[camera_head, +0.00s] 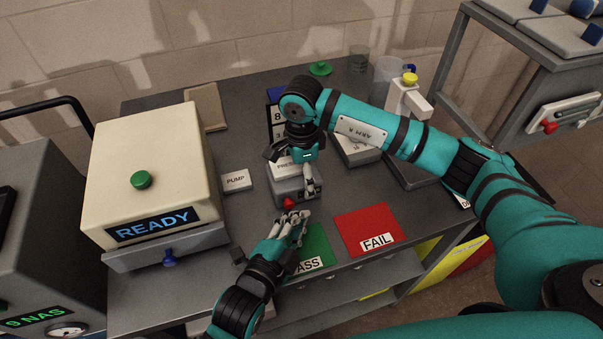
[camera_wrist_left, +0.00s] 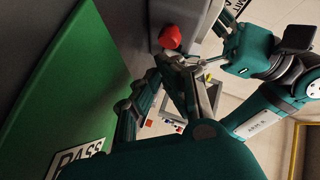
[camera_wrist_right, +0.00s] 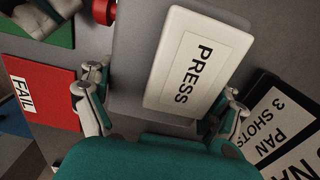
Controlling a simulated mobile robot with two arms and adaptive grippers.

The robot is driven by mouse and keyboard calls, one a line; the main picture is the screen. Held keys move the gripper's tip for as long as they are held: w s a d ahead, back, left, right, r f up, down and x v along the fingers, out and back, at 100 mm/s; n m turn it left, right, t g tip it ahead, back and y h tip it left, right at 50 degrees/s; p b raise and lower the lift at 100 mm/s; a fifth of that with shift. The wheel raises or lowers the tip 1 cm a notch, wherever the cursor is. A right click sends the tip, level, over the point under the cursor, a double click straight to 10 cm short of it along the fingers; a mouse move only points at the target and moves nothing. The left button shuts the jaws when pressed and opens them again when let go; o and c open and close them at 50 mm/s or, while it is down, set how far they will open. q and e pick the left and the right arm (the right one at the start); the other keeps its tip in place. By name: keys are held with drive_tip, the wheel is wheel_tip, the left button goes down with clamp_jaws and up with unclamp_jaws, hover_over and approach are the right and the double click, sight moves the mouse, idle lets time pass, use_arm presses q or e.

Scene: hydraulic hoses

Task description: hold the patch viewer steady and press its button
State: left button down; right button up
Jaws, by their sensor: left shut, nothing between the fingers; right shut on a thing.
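The patch viewer (camera_head: 291,186), a small grey box with a white top plate lettered PRESS, stands on the grey table. Its red button (camera_head: 289,203) sticks out of the side facing the front edge. My right gripper (camera_head: 292,170) reaches down over the box and is shut on it; in the right wrist view a finger lies on either side of the box (camera_wrist_right: 140,70). My left gripper (camera_head: 300,217) is shut and empty, fingertips just in front of the red button. In the left wrist view the button (camera_wrist_left: 170,37) is close by the fingertips (camera_wrist_left: 172,65); contact is unclear.
A green PASS mat (camera_head: 314,247) lies under my left gripper, and a red FAIL mat (camera_head: 366,230) lies right of it. A cream machine reading READY (camera_head: 150,170) stands left, a PUMP block (camera_head: 237,181) between.

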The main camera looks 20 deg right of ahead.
sight(308, 258)
use_arm(q)
drive_tip(key=shift+w, duration=0.3)
drive_tip(key=shift+w, duration=0.5)
idle(0.7)
drive_tip(key=shift+s, duration=1)
drive_tip(key=shift+s+d, duration=0.1)
drive_tip(key=shift+s, duration=2.9)
